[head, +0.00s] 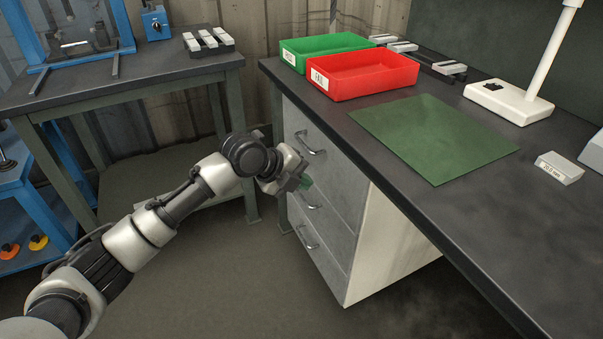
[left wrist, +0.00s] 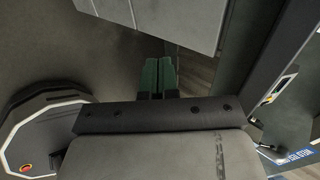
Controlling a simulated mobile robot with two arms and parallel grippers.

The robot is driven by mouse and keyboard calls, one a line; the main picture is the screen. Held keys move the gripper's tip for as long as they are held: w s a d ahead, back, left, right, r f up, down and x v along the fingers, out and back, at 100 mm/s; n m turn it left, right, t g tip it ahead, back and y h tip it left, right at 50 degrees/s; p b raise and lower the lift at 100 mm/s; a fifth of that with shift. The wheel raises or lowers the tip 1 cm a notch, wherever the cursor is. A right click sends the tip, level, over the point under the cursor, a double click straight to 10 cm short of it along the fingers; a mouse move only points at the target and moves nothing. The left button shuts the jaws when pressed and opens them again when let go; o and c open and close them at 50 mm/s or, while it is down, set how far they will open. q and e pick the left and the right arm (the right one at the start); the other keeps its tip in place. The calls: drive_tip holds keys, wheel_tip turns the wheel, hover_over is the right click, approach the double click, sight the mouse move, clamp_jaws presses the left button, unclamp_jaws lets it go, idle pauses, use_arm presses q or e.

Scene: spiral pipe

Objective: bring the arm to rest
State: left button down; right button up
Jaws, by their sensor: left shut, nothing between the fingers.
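My left arm comes in from the left in the head view. Its gripper (head: 305,182) is in front of the drawer cabinet (head: 320,190), below the bench top. Whether it touches the drawer front cannot be told. In the left wrist view the two green fingers (left wrist: 158,78) lie side by side, shut, with nothing between them. My right gripper is in neither view.
The dark bench (head: 465,215) on the right carries a red bin (head: 362,85), a green bin (head: 325,42), a green mat (head: 430,137) and a white lamp stand (head: 508,103). A second table (head: 140,68) stands at the left. Open floor (head: 225,290) lies below the arm.

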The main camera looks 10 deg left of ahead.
use_arm(q)
drive_tip(key=shift+s+a+r, duration=0.1)
drive_tip(key=shift+s, duration=0.1)
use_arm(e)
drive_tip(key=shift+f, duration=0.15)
